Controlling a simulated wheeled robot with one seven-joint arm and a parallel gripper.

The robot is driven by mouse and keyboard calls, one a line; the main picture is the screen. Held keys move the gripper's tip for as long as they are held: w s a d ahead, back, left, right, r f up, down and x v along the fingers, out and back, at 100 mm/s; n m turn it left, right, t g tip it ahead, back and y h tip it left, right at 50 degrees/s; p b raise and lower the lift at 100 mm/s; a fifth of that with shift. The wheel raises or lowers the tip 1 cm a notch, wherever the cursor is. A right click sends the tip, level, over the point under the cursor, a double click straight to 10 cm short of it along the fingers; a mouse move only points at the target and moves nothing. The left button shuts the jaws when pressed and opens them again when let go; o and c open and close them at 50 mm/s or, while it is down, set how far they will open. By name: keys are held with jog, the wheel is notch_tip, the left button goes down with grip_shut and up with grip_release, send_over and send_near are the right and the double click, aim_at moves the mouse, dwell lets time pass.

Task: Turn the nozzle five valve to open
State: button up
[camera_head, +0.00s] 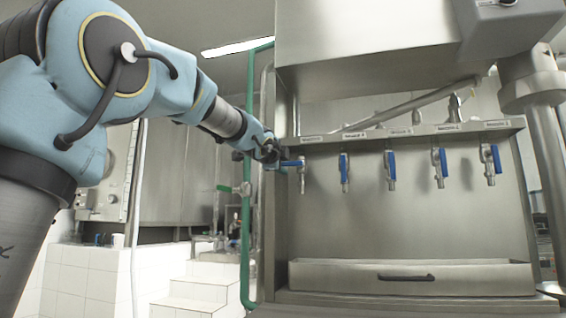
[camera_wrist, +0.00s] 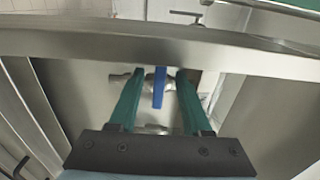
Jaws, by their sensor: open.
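Several nozzle valves hang in a row under the steel shelf in the head view. The leftmost valve (camera_head: 301,178) has its blue lever (camera_head: 291,163) sideways, pointing left toward my gripper (camera_head: 277,158). The other valves, including the rightmost valve (camera_head: 491,164), have levers hanging down. The labels are too small to read, so I cannot tell by number which is nozzle five. In the wrist view my gripper (camera_wrist: 159,76) is open, its green fingers on either side of a blue lever (camera_wrist: 159,88). Gaps show on both sides; nothing is gripped.
The shelf (camera_head: 400,132) runs just above the valves. A drawer or tray with a dark handle (camera_head: 406,277) lies below. A green pipe (camera_head: 246,220) stands left of the machine, close under my arm. The space between valves and tray is clear.

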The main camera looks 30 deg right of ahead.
grip_shut()
dwell(0.4)
